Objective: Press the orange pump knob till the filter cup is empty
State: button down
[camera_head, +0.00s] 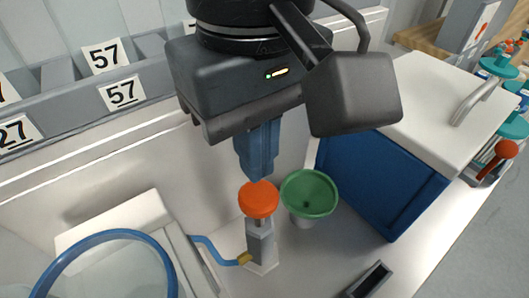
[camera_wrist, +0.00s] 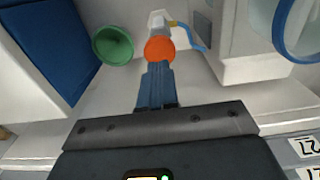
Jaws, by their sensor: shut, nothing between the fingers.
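The orange pump knob (camera_head: 259,199) sits on top of a grey-white upright pump post (camera_head: 261,243). In the wrist view the knob (camera_wrist: 159,50) shows just beyond my fingertips. My gripper (camera_head: 259,178) is shut and empty, pointing down, with its blue fingers (camera_wrist: 157,70) right above the knob. I cannot tell whether the tips touch it. A green funnel-shaped cup (camera_head: 309,194) stands just right of the knob; in the wrist view the green cup (camera_wrist: 113,46) is to the left. Its inside looks dark green, and I cannot make out any liquid in it.
A blue tube (camera_head: 212,247) runs from a brass fitting at the pump's foot to the left. A blue-rimmed clear vessel (camera_head: 105,270) stands front left. A blue box with a white lid (camera_head: 440,110) is close on the right. Number tags (camera_head: 107,55) line the back ledge.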

aim_at(258, 192)
notch_tip(258, 192, up, 6)
jog(key=shift+r, duration=0.15)
dwell(1.6)
